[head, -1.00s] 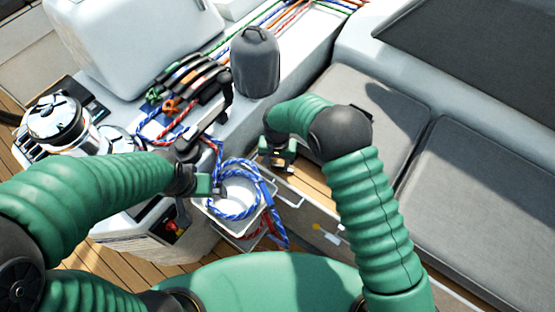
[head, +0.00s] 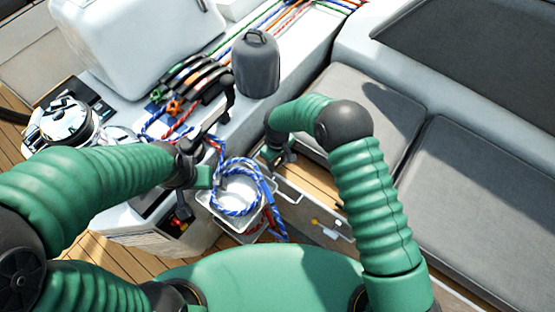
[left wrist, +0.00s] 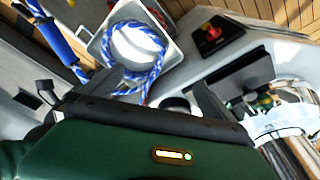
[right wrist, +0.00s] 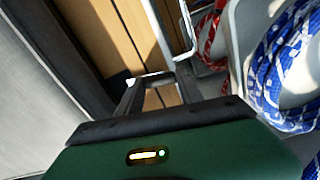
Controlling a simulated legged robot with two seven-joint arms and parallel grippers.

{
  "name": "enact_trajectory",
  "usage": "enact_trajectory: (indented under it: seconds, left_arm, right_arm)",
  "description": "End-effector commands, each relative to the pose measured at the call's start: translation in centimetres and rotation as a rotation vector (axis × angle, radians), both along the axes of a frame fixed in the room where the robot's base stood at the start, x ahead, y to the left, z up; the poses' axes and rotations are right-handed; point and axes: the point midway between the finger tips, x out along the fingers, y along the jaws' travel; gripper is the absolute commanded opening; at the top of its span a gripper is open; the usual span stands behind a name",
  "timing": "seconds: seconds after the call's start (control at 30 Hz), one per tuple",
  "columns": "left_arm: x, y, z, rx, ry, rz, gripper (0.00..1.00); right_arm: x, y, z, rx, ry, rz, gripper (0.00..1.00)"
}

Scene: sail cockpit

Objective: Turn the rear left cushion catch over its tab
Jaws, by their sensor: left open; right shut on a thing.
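My right gripper (head: 277,155) is down at the near left edge of the rear grey cushion (head: 345,108). In the right wrist view its fingers (right wrist: 158,88) are close together around a small pale piece (right wrist: 155,78), which looks like the cushion catch. The fingers hide most of it, and I cannot make out its tab or how far it is turned. My left gripper (head: 203,178) is open and empty beside the coiled blue rope (head: 238,188); its spread fingers also show in the left wrist view (left wrist: 140,103).
A white bin (head: 212,205) holds the blue rope, with red rope (head: 262,232) below. A winch (head: 66,122), rope clutches (head: 190,75) and a dark grey canister (head: 256,62) stand behind. A second cushion (head: 470,195) lies right. Wooden floor (head: 312,180) shows beside my right gripper.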

Motion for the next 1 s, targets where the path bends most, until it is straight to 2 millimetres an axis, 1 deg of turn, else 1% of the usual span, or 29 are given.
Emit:
enact_trajectory:
  seconds: [0.2, 0.37, 0.9, 0.93, 1.0]
  left_arm:
    - [0.0, 0.0, 0.4, 0.0, 0.0, 0.0, 1.0]
    - [0.0, 0.0, 0.49, 0.0, 0.0, 0.0, 1.0]
    - [0.0, 0.0, 0.52, 0.0, 0.0, 0.0, 1.0]
    - [0.0, 0.0, 0.52, 0.0, 0.0, 0.0, 1.0]
    - [0.0, 0.0, 0.52, 0.0, 0.0, 0.0, 1.0]
  right_arm:
    - [0.12, 0.08, 0.13, 0.003, -0.003, 0.114, 0.03]
    - [0.14, 0.05, 0.11, 0.002, -0.003, 0.163, 0.03]
    - [0.19, 0.03, 0.1, 0.001, -0.005, 0.189, 0.03]
    - [0.19, 0.03, 0.1, 0.001, -0.005, 0.189, 0.46]
    - [0.17, 0.03, 0.09, 0.002, -0.004, 0.189, 0.55]
